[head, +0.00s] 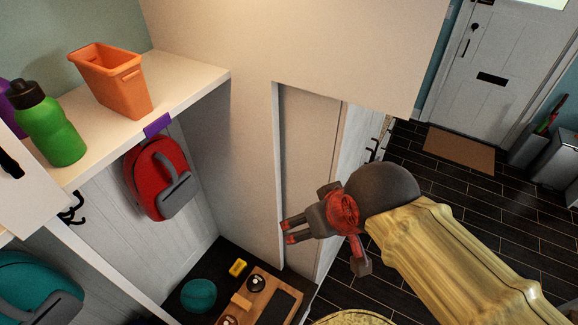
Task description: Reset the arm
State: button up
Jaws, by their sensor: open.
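My gripper (287,231) is in the middle of the head view, at the end of my tan arm. Its fingers are apart with red pads at the tips, and nothing shows between them. It points left toward a pale partition edge (281,180). I cannot tell whether it touches that edge. The arm reaches in from the lower right corner.
A white shelf (195,88) at upper left bears an orange bin (112,80) and a green bottle (50,125). A red backpack (160,180) hangs below. A wooden tray (285,287) and teal ball (198,295) lie low. Dark floor (440,200) is open at right.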

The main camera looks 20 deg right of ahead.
notch_tip(320, 180, down, 26)
jog(key=b, duration=2.6)
jog(key=shift+f, duration=0.1)
jog(key=shift+c, duration=0.2)
